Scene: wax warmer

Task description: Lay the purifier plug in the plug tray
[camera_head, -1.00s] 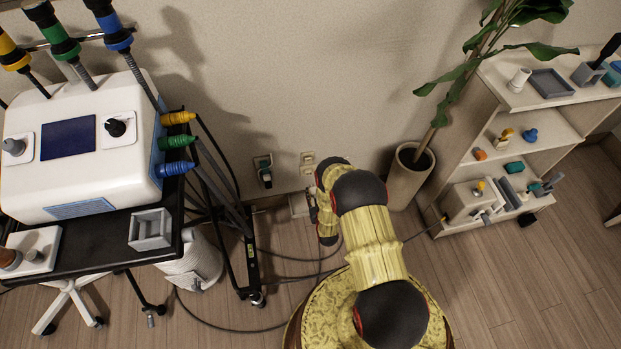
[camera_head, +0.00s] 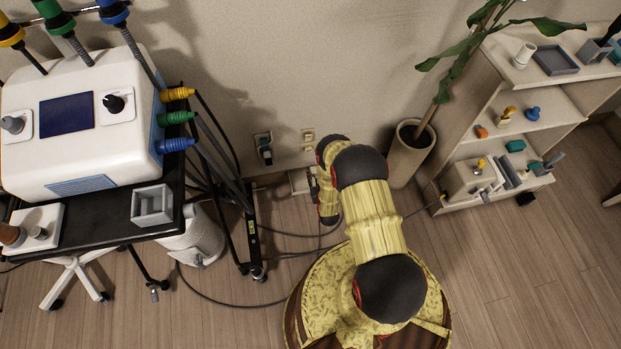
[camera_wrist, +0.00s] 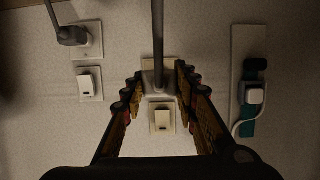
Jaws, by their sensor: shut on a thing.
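In the wrist view my gripper (camera_wrist: 160,80) is shut on a pale plug (camera_wrist: 158,88), seemingly the purifier plug, with a grey cord or stem running up from it. A pale wall plate lies right behind the plug; I cannot tell whether the plug touches it. In the head view my gripper (camera_head: 314,185) is low by the wall, mostly hidden by my arm, and the plug cannot be made out. A grey open square tray (camera_head: 152,205) sits on the black cart at left, and a flat grey tray (camera_head: 556,60) lies on the shelf top; I cannot tell which is the plug tray.
A wall outlet (camera_head: 264,150) holds a dark plug. A white machine (camera_head: 75,125) stands on the cart. A potted plant (camera_head: 408,155) and a shelf unit (camera_head: 500,140) stand to the right. Cables lie on the floor. In the wrist view a plug hangs on a strip (camera_wrist: 252,95) at right.

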